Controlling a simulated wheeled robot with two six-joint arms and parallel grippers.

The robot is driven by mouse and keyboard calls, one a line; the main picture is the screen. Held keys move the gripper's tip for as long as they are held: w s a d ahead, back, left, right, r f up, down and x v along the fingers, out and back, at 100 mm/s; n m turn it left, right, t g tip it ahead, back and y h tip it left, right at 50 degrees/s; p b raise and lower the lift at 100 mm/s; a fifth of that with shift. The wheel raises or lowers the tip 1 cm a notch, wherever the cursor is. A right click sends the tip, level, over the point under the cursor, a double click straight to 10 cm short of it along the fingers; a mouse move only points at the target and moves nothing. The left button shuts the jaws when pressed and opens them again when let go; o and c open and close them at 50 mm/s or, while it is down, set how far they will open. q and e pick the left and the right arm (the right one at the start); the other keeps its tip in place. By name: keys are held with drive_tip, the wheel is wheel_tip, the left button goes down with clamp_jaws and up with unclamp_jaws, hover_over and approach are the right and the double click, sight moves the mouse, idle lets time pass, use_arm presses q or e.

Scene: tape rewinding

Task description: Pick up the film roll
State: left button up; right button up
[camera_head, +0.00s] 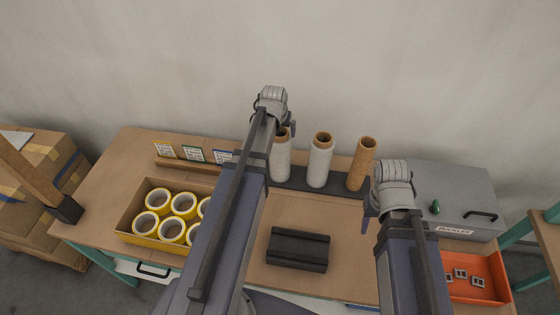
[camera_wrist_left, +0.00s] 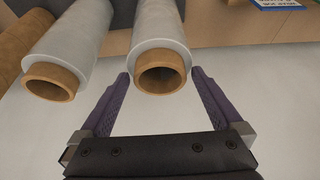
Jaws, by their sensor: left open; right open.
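Two white film rolls on brown cores stand upright at the back of the table: a left one (camera_head: 281,162) and a middle one (camera_head: 320,163). In the left wrist view, the open end of one film roll (camera_wrist_left: 160,68) lies between the two purple fingers of my open left gripper (camera_wrist_left: 160,77), with gaps on both sides. The second film roll (camera_wrist_left: 68,50) is beside it. In the head view my left arm reaches up by the left roll and hides part of it. My right gripper (camera_head: 368,214) is open, partly hidden by its wrist, in front of the brown tube.
A bare brown tube (camera_head: 361,164) stands right of the rolls. A box (camera_head: 129,221) of yellow tape rolls is at left. A black block (camera_head: 298,250) lies in front. A grey case (camera_head: 458,187) and orange tray (camera_head: 498,265) are at right.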

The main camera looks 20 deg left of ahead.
use_arm(q)
drive_tip(key=shift+c, duration=0.2)
clamp_jaws()
idle(0.6)
